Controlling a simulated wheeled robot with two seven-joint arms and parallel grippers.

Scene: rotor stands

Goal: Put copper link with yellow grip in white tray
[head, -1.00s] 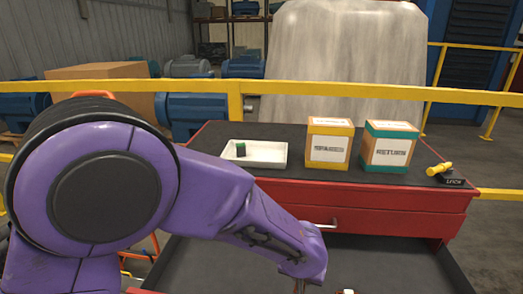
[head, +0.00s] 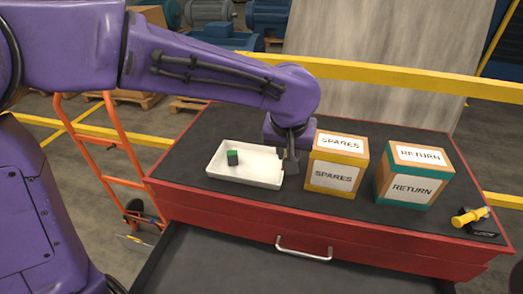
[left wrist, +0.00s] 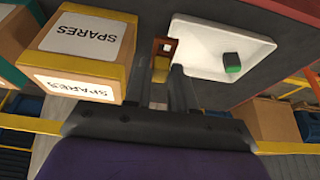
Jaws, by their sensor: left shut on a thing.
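The white tray (head: 262,182) lies on the red cabinet's dark top, with a small green and black block (head: 233,158) in its left part. My left gripper (head: 288,158) is over the tray's right end, close beside the SPARES box. In the left wrist view my left gripper (left wrist: 164,82) is shut on the copper link with yellow grip (left wrist: 161,70), whose copper end points toward the tray (left wrist: 198,66). The link is mostly hidden by the fingers in the head view. My right gripper is not in view.
The SPARES box (head: 335,180) stands just right of the tray, the RETURN box (head: 408,190) farther right. A yellow-handled LOCK piece (head: 470,216) sits at the cabinet's right end. The top drawer (head: 250,270) is open in front. A yellow rail (head: 400,82) runs behind.

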